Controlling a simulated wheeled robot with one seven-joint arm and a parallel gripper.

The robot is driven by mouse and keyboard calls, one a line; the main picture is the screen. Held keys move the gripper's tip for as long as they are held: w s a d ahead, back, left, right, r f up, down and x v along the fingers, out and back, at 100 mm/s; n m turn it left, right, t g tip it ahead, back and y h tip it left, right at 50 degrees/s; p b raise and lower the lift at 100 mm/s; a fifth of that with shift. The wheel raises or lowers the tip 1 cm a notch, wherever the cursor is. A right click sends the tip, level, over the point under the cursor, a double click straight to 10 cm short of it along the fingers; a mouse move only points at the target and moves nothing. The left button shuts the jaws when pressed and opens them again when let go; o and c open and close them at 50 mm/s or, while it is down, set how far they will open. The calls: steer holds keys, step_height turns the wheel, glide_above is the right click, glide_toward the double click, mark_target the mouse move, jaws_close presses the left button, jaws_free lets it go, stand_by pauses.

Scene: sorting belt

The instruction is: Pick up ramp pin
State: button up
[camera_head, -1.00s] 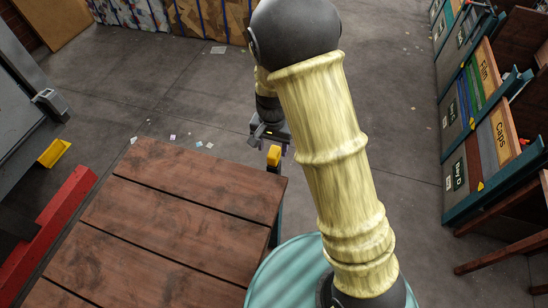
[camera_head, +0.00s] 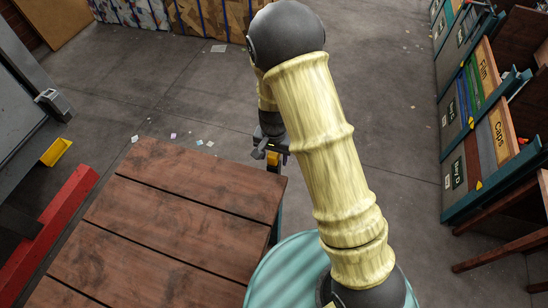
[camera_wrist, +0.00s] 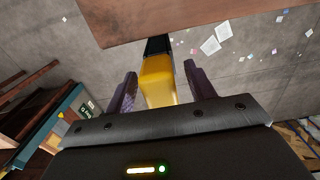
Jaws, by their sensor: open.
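The ramp pin appears to be the yellow block (camera_wrist: 157,82) with a black part (camera_wrist: 158,46) at its far end, by the edge of the wooden table (camera_wrist: 200,14). In the wrist view it lies between the two dark fingers of my gripper (camera_wrist: 161,80). The fingers are open, one on each side, with a narrow gap to the block. In the head view the yellow block (camera_head: 273,160) shows only in part beside the table's far right corner, with my gripper (camera_head: 270,150) over it. My arm hides much of this area.
The plank table top (camera_head: 170,215) is bare. A teal round surface (camera_head: 285,275) is beside it at the bottom. Labelled bins (camera_head: 478,140) stand at the right, and a red beam (camera_head: 55,225) lies at the left. Small scraps (camera_head: 190,140) lie on the open floor.

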steer(key=shift+c, duration=0.4)
jaws_close()
steer(key=shift+r, duration=0.15)
step_height(320, 180, up, 18)
steer(key=b, duration=0.1)
stand_by(0.7)
step_height(320, 180, up, 12)
steer(key=p, duration=1.1)
